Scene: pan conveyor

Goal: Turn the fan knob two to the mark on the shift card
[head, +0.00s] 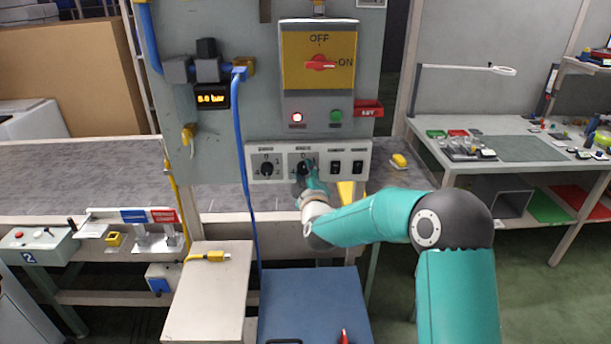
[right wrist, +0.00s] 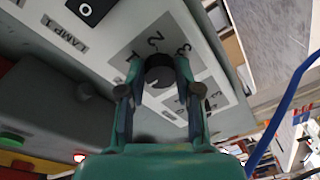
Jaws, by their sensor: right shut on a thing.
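The switch strip (head: 309,149) on the grey panel has two dark round knobs side by side. My right gripper (head: 306,172) is at the second of them, fan knob two (head: 302,168), from the front and below. In the right wrist view the gripper (right wrist: 160,75) has its two fingers on either side of the dark knob (right wrist: 159,68), shut on it. Printed dial figures (right wrist: 155,42) show around the knob, a 2 among them; the pointer cannot be read. The left knob (head: 266,168) is free. A white sheet (head: 371,3) is cut off at the top edge; I cannot tell if it is the shift card. My left gripper is out of view.
A blue hose (head: 241,150) hangs left of the knobs. A red bin (head: 368,108) juts out at the right.

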